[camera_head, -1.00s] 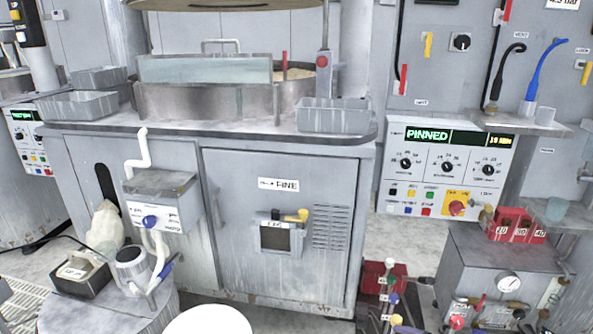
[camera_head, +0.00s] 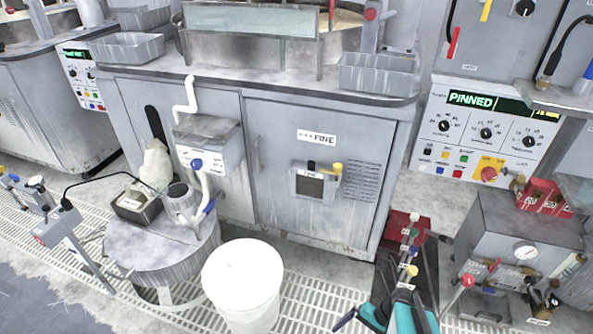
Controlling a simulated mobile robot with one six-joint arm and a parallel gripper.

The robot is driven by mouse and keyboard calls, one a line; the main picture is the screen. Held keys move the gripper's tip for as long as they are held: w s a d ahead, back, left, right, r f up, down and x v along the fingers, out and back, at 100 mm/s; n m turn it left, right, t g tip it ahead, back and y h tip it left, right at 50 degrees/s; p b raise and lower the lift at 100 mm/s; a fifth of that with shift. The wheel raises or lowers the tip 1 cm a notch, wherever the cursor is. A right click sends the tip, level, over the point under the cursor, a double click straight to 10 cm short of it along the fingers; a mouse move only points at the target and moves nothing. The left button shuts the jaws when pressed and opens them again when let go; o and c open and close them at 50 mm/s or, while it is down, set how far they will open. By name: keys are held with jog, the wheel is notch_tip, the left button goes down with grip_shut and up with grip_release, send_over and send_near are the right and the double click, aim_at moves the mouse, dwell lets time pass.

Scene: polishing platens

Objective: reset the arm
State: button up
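My gripper cannot be made out in the body camera view. A teal and black shape (camera_head: 408,318) is cut off by the bottom edge, right of centre. I cannot tell whether it is part of my arm, and no pair of fingertips shows on it. No held thing can be seen.
A cabinet marked FINE (camera_head: 318,200) stands in the middle. In front are a white bucket (camera_head: 243,285) and a round grey stand (camera_head: 160,255). A control panel reading PINNED (camera_head: 487,135) and a grey gauge box (camera_head: 520,235) are right. Floor grating shows at lower left.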

jog(key=s+a+r+n+g+h+p, duration=0.1)
jog(key=s+r+n+g+h+p, duration=0.1)
jog(key=s, duration=0.3)
jog(key=s+a+r+n+g+h+p, duration=0.1)
jog(key=s+r+n+g+h+p, duration=0.1)
jog(key=s+p, duration=0.3)
jog(key=shift+s+a+r+n+h, duration=0.2)
jog(key=shift+s+n+h, duration=0.35)
jog(key=shift+n+h, duration=0.2)
